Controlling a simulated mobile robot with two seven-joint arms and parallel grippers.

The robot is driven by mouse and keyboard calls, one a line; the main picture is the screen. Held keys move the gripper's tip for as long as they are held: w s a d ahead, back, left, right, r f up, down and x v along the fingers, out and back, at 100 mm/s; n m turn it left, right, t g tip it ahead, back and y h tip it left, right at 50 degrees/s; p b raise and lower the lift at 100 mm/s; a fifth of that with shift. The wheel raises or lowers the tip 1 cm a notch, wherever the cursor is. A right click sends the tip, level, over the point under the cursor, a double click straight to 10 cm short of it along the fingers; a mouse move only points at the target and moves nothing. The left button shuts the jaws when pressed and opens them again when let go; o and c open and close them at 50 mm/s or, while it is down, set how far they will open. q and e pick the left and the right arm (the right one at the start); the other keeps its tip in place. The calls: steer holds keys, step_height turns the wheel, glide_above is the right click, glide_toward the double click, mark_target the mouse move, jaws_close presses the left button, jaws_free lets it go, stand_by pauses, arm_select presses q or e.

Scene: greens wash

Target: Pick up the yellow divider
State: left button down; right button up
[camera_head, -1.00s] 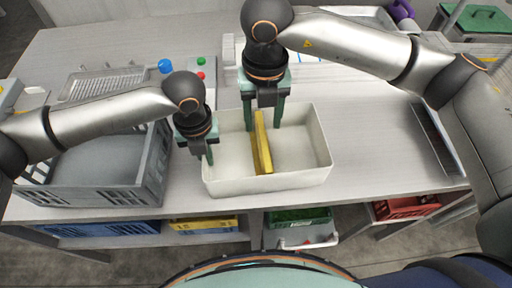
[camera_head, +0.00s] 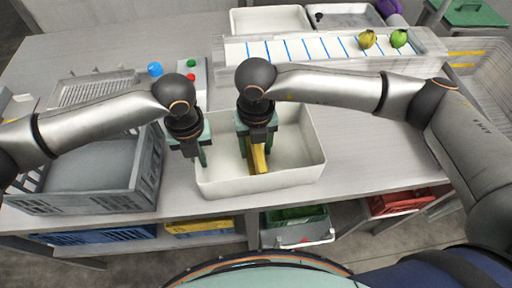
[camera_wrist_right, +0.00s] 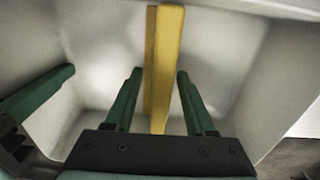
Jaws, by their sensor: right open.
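The yellow divider (camera_head: 258,158) stands in the white bin (camera_head: 300,178), running from back to front; my right gripper hides part of it in the head view. In the right wrist view the divider (camera_wrist_right: 163,62) runs between the two green fingers of my right gripper (camera_wrist_right: 156,95), which is open with a gap on each side. In the head view my right gripper (camera_head: 258,150) is over the divider from above. My left gripper (camera_head: 203,160) points down at the bin's left side. Its finger gap is not clear. A green left finger shows at the left of the wrist view.
A grey crate (camera_head: 145,180) stands left of the bin. A blue-lined conveyor (camera_head: 300,50) with two green-yellow items lies behind. The table right of the bin is clear.

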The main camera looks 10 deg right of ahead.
steer(key=shift+c, duration=0.3)
jaws_close()
stand_by(0.4)
step_height(320, 180, up, 18)
stand_by(0.4)
arm_select(q)
steer(key=c, duration=1)
jaws_free()
step_height(320, 180, up, 12)
